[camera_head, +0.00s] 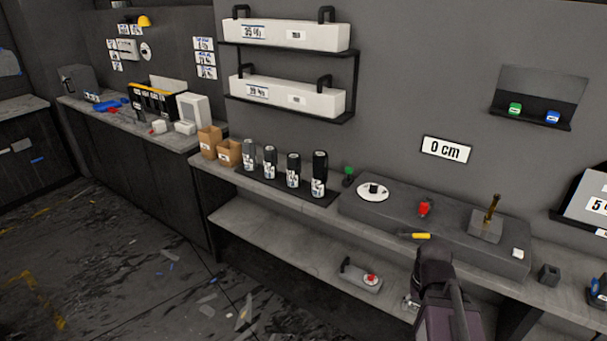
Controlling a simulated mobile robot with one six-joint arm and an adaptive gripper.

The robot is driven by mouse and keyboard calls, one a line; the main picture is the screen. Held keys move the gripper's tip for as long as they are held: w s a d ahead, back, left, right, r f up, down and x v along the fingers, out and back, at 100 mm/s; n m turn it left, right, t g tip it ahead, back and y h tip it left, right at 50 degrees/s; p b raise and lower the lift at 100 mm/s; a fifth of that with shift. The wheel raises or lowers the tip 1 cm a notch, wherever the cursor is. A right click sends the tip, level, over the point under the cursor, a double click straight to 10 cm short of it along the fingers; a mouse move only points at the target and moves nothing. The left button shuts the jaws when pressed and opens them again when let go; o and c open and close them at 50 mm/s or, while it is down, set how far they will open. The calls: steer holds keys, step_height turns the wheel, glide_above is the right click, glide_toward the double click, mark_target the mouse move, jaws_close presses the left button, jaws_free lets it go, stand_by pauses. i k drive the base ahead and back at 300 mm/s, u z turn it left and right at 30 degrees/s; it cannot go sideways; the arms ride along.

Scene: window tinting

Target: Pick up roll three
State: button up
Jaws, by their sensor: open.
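Several upright black-topped cylinders with light printed labels stand in a row on a dark mat (244,180) on the bench. They look like the rolls. Counting from the left, the third roll (293,170) stands between two others, apart from them. The labels are too small to read, so I cannot tell by number which is roll three. My gripper (435,264) is at the lower right, in front of the bench edge, well right of the rolls. It is open, its fingertips are hard to make out, and I see nothing held.
Two cardboard boxes (228,153) stand left of the rolls. To the right is a raised grey slab (400,212) with a white disc (373,191), a red item (424,208) and a yellow-handled tool (414,236). White cases (285,36) sit on wall shelves above.

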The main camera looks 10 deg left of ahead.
mark_target(294, 162)
steer(key=u, duration=0.15)
steer(key=i, duration=0.95)
steer(key=z, duration=0.1)
